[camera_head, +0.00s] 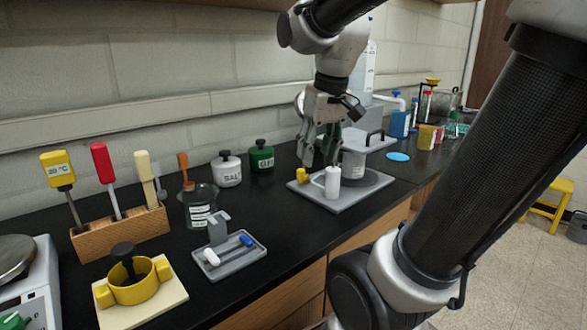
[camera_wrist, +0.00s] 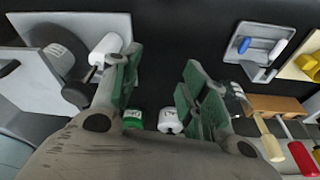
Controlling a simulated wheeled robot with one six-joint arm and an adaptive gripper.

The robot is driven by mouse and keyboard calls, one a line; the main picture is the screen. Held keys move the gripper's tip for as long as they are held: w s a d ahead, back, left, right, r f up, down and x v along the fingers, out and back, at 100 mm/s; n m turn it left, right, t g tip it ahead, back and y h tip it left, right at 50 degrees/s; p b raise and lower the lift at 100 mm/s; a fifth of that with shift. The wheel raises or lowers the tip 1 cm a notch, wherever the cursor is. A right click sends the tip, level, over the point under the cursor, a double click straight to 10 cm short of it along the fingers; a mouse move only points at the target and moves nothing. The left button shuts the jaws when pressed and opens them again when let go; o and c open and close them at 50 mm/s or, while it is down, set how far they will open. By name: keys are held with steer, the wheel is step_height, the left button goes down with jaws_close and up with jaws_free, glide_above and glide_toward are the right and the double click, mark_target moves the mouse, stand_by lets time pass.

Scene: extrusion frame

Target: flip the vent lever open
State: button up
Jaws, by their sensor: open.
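A grey press-like device with a flat base plate (camera_head: 345,196) stands on the bench, with a grey cylinder (camera_head: 354,165) on it. I cannot tell which part is the vent lever. My gripper (camera_head: 321,158) points down over the device's left side, close behind the handle.
A small grey tray (camera_head: 228,256) with a white and a blue piece lies front left. Bench between tray and device is clear.

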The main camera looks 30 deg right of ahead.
steer(key=w+d+g, duration=0.1)
steer(key=w+d, duration=0.2)
steer(key=w, duration=0.5)
steer(key=m+g, duration=0.2)
glide_above(300, 170)
steer(key=f, duration=0.4)
steer(key=shift+s+f, duration=0.15)
steer(key=shift+s, duration=0.05)
steer(key=shift+w+d+f, duration=0.1)
steer(key=shift+w+f, duration=0.1)
steer(key=shift+f, duration=0.4)
step_height(300, 170, down, 7)
steer(key=shift+r, duration=0.1)
jaws_close()
